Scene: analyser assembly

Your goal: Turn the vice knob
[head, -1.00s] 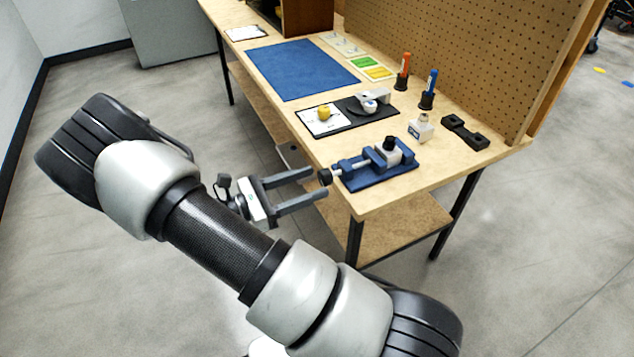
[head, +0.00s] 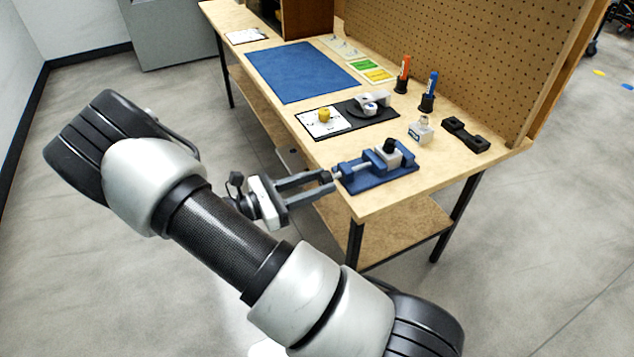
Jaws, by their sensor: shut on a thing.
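The blue vice (head: 378,170) sits on the front right corner of the wooden bench. A pale block with a black round top (head: 390,147) is in its jaws. The black vice knob (head: 325,176) is at the left end of the screw, by the bench's front edge. My gripper (head: 327,182) reaches in from the left, level with the knob. Its two fingers are shut on the knob, one on each side of it. The fingers partly hide the knob.
A small white bottle (head: 420,131) and a black bracket (head: 465,134) stand behind the vice. Orange (head: 403,74) and blue (head: 429,92) markers stand upright in holders. A black tray (head: 345,122) lies left of the vice; a blue mat (head: 300,71) lies farther back.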

